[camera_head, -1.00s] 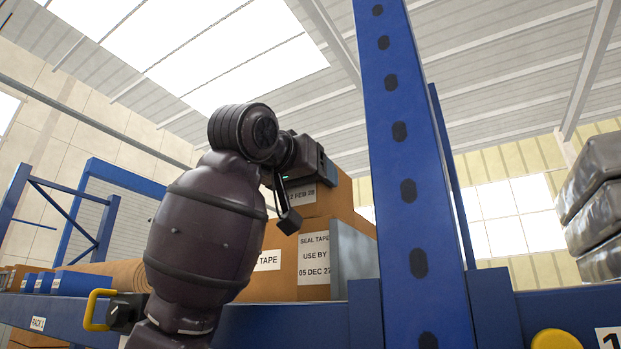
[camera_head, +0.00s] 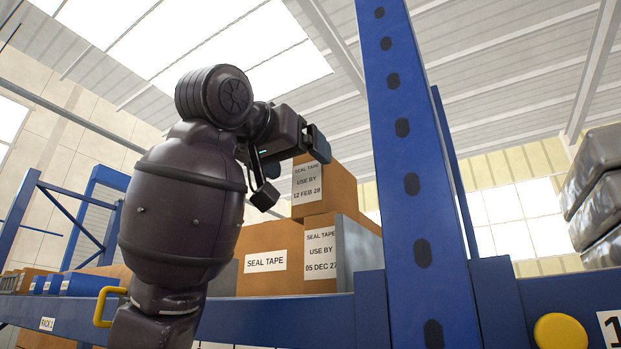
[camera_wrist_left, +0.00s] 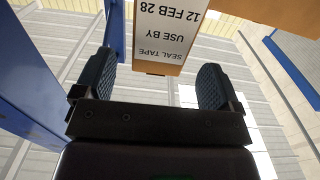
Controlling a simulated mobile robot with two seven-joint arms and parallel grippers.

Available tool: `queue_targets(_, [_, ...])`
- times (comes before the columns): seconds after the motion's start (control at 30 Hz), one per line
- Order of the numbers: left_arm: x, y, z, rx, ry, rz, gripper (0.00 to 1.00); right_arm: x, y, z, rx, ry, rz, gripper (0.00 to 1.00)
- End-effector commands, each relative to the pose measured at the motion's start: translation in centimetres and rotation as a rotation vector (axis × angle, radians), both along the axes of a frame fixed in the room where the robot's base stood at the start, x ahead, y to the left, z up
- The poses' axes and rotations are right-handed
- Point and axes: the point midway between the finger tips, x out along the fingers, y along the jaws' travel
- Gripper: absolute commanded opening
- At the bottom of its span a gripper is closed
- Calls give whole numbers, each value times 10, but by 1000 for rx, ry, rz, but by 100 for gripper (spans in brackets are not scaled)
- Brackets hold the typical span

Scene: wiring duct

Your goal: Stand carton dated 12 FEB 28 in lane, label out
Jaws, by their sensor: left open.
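The brown carton dated 12 FEB 28 (camera_head: 338,187) rests on top of the carton dated 05 DEC 27 (camera_head: 320,275), its label facing out toward the shelf front. My left gripper (camera_head: 317,143) is at its upper left; its arm hides part of the shelf. In the left wrist view my open left gripper (camera_wrist_left: 157,65) has the 12 FEB 28 carton (camera_wrist_left: 160,68) upside down in the picture, its label ahead of and between the fingers, with light showing on both sides. The lower carton stands beside a grey divider plate (camera_head: 358,258). My right gripper is not in view.
A blue rack upright (camera_head: 412,185) stands just right of the cartons. A blue shelf beam (camera_head: 270,322) runs below them. A SEAL TAPE carton face (camera_head: 262,240) is left of the date label. Blue bins (camera_head: 85,284) lie far left; silvery stacked packs (camera_head: 600,200) are far right.

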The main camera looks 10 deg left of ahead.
Motion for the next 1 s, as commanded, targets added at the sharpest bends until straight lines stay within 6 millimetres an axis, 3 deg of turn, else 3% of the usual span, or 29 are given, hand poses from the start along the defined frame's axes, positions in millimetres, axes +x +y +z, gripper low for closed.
queue_targets(0.2, [-36, 13, -1, 0, -4, 0, 89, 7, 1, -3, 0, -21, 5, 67])
queue_targets(0.4, [-51, 19, 0, 0, -1, 0, 89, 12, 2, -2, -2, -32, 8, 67])
queue_targets(1.0, [-53, 19, 0, 0, 0, 0, 89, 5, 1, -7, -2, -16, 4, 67])
